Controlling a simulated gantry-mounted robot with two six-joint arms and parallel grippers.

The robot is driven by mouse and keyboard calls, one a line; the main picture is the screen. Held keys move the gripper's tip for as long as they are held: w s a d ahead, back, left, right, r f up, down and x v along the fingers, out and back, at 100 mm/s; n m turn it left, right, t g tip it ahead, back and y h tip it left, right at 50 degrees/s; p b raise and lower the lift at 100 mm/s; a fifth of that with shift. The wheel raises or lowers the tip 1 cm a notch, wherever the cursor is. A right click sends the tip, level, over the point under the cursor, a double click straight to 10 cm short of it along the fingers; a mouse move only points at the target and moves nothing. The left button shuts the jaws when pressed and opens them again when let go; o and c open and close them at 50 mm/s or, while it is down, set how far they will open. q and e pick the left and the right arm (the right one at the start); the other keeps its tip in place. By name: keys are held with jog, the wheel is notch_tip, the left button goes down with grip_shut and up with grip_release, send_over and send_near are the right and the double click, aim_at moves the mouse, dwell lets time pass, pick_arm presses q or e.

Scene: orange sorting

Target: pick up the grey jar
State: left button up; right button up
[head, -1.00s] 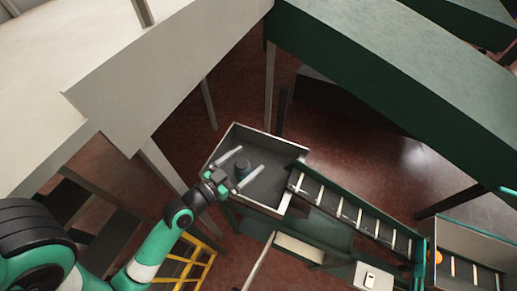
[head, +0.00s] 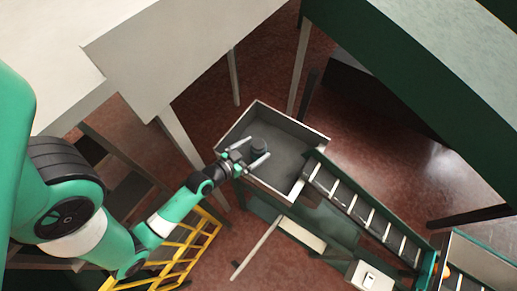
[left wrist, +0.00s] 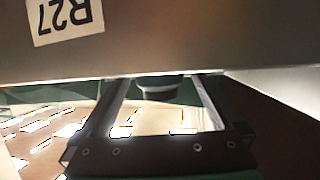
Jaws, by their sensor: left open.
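The grey jar (head: 259,146) is a small dark cylinder in a shallow grey bin (head: 318,137), near the bin's left side. My left gripper (head: 258,149) is open over the bin, its two fingers pointing to the upper right. In the head view the jar shows between the fingertips; I cannot tell the height gap. In the left wrist view the jar (left wrist: 157,88) shows beyond and between the two open fingers (left wrist: 160,104), with its far part cut off by a grey panel. Nothing is held. My right gripper is not in view.
A slatted conveyor (head: 362,208) leads from the bin to the lower right. A pale table (head: 170,60) is at upper left and a green structure (head: 420,80) at upper right. A yellow frame (head: 185,250) stands below my left arm. A label (left wrist: 65,15) reads R27.

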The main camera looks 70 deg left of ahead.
aim_at(264, 143)
pick_arm(q)
jog(key=x, duration=0.5)
jog(key=shift+w+p, duration=0.15)
jog(key=shift+p, duration=0.25)
jog(key=c, duration=1.5)
